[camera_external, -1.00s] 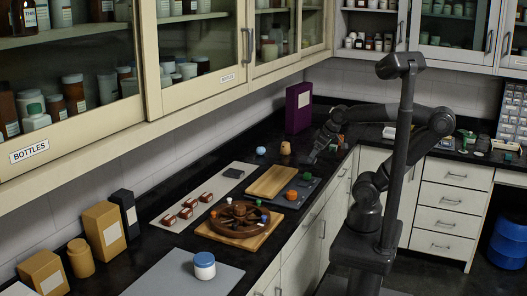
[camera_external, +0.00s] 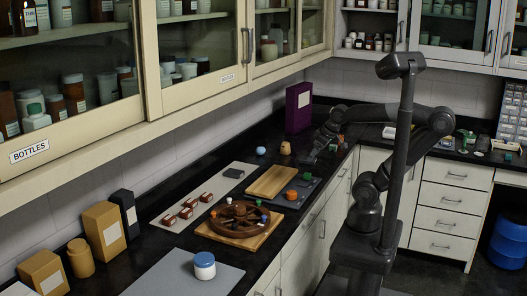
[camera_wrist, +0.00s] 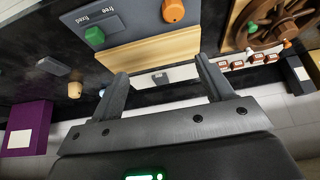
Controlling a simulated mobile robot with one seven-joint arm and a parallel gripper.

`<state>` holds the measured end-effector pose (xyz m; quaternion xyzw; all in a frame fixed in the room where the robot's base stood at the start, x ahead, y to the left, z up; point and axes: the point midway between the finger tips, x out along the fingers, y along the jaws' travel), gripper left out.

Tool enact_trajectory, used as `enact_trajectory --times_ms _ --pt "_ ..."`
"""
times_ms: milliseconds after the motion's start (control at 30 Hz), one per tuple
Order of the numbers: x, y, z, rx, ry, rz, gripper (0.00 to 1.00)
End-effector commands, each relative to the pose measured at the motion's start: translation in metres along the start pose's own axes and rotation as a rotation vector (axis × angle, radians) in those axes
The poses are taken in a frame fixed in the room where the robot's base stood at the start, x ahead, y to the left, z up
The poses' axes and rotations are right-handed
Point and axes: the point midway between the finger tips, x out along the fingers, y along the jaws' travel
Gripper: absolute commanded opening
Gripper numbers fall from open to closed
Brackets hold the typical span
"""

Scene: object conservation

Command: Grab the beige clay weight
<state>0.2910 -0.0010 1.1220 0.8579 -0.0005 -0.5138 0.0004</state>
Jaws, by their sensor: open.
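A small tan, rounded lump (camera_external: 285,148), which looks like the beige clay weight, stands on the black counter near the purple box. It also shows in the wrist view (camera_wrist: 74,90), left of my left finger and apart from it. A pale blue piece (camera_external: 261,151) stands beside it. My gripper (camera_wrist: 160,70) is open with nothing between its fingers. In the external view my gripper (camera_external: 312,157) hangs above the counter, to the right of the tan lump; its fingertips are hard to make out there.
The purple box (camera_external: 299,107) stands behind. A grey board (camera_wrist: 125,20) carries a green piece (camera_wrist: 94,37) and an orange piece (camera_wrist: 173,11). The brown wheel (camera_external: 240,219) and red-brown pieces (camera_external: 187,213) are nearer the external camera.

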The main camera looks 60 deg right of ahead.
Motion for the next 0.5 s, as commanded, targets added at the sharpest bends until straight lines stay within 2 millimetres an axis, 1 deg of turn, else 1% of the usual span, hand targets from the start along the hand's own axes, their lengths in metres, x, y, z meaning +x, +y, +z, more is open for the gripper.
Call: enact_trajectory --times_ms 67,167,267,300,367,500 --pt "0.000 0.003 -0.009 0.003 -0.004 0.007 0.73" --pt "0.002 0.011 -0.029 0.008 -0.015 0.022 0.73" --pt "0.006 0.025 -0.059 0.013 -0.030 0.041 0.73" --pt "0.008 0.032 -0.072 0.015 -0.036 0.049 0.73" --pt "0.013 0.043 -0.091 0.017 -0.044 0.059 0.73" --pt "0.027 0.074 -0.131 0.024 -0.063 0.076 0.73"
